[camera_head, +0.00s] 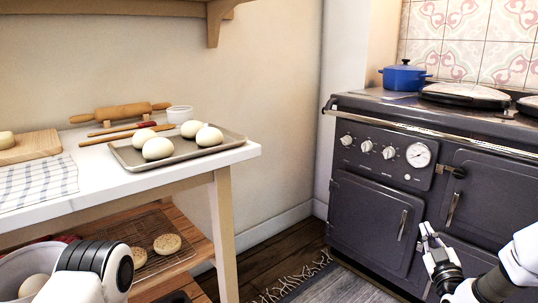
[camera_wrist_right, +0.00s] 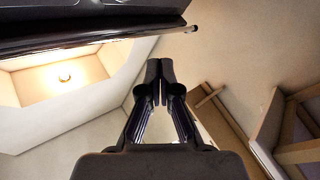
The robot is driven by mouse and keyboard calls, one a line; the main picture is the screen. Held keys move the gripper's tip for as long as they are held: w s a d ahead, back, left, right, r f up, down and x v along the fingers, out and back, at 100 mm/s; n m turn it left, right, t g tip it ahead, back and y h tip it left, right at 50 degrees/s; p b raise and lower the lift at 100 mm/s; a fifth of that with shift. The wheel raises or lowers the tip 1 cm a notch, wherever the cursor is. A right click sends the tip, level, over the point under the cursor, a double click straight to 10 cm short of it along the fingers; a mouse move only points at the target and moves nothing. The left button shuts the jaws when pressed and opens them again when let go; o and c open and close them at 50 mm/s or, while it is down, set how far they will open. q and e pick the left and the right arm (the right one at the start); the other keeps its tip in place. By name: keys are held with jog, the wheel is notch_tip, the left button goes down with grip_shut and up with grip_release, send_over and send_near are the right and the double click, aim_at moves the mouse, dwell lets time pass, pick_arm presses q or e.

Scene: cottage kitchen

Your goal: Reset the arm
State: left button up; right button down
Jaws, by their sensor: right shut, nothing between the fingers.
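My right gripper (camera_head: 428,232) is at the lower right of the head view, in front of the dark range cooker (camera_head: 385,190). It points upward and holds nothing. In the right wrist view its two dark fingers (camera_wrist_right: 160,72) meet at the tips. Of my left arm, only a white and black link shows at the lower left of the head view; the left gripper is out of view.
A white-topped table (camera_head: 100,190) stands at the left. It bears a tray (camera_head: 130,158) with several dough balls, a rolling pin (camera_head: 120,112) and a checked cloth (camera_head: 38,182). A blue pot (camera_head: 404,77) sits on the cooker. Open floor lies between table and cooker.

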jog(key=s+a+r+n+g+y+p, duration=0.1)
jog(key=s+a+r+g+y+p, duration=0.15)
jog(key=s+a+g+p, duration=1.5)
jog(key=s+f+m+g+p, duration=0.1)
jog(key=s+m+p, duration=0.1)
jog(key=s+p, duration=0.5)
jog(key=s+d+f+m+g+p, duration=0.1)
jog(key=s+m+p, duration=0.2)
jog(key=s, duration=1.5)
jog(key=h+p, duration=0.1)
jog(key=p, duration=0.3)
jog(key=shift+s+d+f+g, duration=0.15)
jog(key=shift+s+f+g, duration=0.15)
jog(key=shift+s+g, duration=0.05)
